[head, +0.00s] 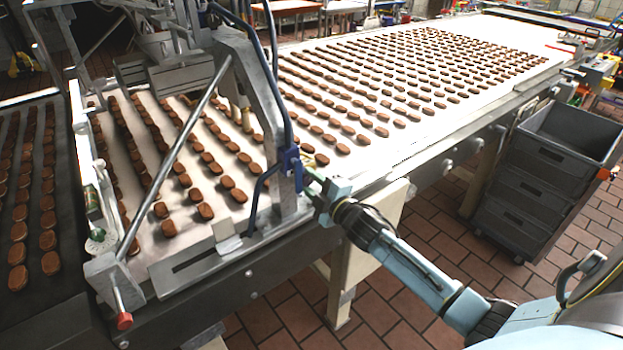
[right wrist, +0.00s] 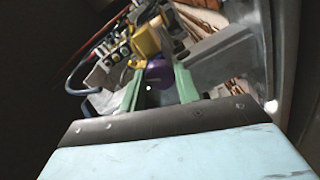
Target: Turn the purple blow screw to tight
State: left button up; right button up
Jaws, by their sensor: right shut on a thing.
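The purple blow screw (right wrist: 158,71) is a rounded purple knob in the right wrist view, below a yellow fitting. It sits between the two green fingers of my right gripper (right wrist: 158,80), which is shut on it. In the head view, my right gripper (head: 314,190) is at the metal frame beside the conveyor, close to a blue fitting (head: 290,160). The screw is too small and too covered there to make out clearly. How tight it is cannot be told. My left gripper is not in view.
A white conveyor belt (head: 410,135) carries many rows of brown biscuits, and a dark belt (head: 65,280) with more lies at the left. Metal bars and a blue hose (head: 277,80) rise around the frame. A grey crate stack (head: 545,170) stands at the right on the tiled floor.

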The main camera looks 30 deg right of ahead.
jog(key=m+p, duration=0.2)
jog(key=m, duration=0.3)
jog(key=shift+m, duration=0.3)
jog(key=shift+m+p, duration=0.95)
jog(key=shift+m, duration=1.35)
jog(key=o, duration=1)
jog(key=shift+s, duration=0.15)
jog(key=s, duration=0.8)
jog(key=s+d, duration=0.1)
jog(key=s, duration=0.4)
jog(key=shift+b, duration=0.3)
